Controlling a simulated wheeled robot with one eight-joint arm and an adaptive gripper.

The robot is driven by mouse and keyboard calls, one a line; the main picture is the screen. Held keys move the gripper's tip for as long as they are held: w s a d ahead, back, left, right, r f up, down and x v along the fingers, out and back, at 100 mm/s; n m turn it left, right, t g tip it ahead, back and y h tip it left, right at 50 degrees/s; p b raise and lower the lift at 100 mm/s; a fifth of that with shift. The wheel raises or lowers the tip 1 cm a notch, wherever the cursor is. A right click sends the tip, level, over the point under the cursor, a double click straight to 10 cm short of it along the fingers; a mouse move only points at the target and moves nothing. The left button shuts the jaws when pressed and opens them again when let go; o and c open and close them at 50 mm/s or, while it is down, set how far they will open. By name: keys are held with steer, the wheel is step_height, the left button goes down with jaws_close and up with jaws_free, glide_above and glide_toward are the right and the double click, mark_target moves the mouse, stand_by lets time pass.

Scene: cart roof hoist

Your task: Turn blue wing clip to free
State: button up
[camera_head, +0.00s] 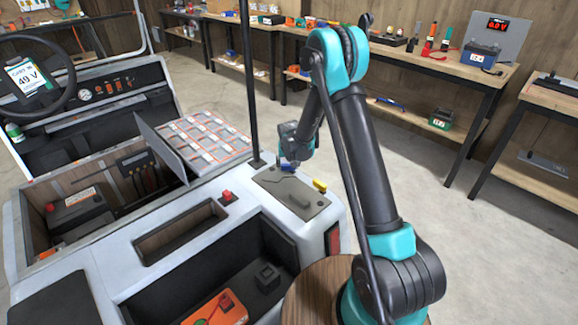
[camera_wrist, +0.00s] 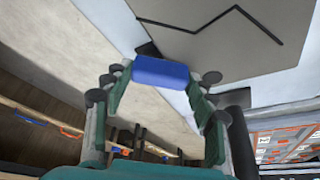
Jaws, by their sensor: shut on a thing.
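The blue wing clip (camera_wrist: 160,71) sits at the edge of a grey plate (camera_wrist: 215,45) in the wrist view. In the head view the blue clip (camera_head: 288,168) shows small at the far edge of the plate (camera_head: 290,198) on the cart's pale corner deck. My gripper (camera_wrist: 156,84) has a finger on each side of the clip and is shut on it. In the head view my gripper (camera_head: 289,160) comes down from above onto the clip and partly hides it. Whether the clip is turned away from the plate I cannot tell.
A yellow clip (camera_head: 320,185) sits at the plate's right edge. A dark upright post (camera_head: 249,90) stands close left of my gripper. A red button (camera_head: 227,196) and an open battery bay (camera_head: 70,210) lie further left. The floor right of the cart is clear.

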steer(key=m+h, duration=0.1)
steer(key=m, duration=0.1)
steer(key=w+m+h, duration=0.1)
steer(key=m, duration=0.2)
steer(key=shift+a+m, duration=0.15)
steer(key=shift+m, duration=0.15)
steer(key=shift+w+m+g+h, duration=0.15)
steer(key=shift+m+g+h, duration=0.2)
steer(key=shift+m, duration=0.7)
steer(key=shift+w+m+g+h, duration=0.1)
steer(key=shift+m+g+h, duration=0.25)
steer(key=shift+m, duration=0.7)
steer(key=o, duration=1.2)
steer(key=shift+c, duration=0.2)
steer(key=v, duration=1.2)
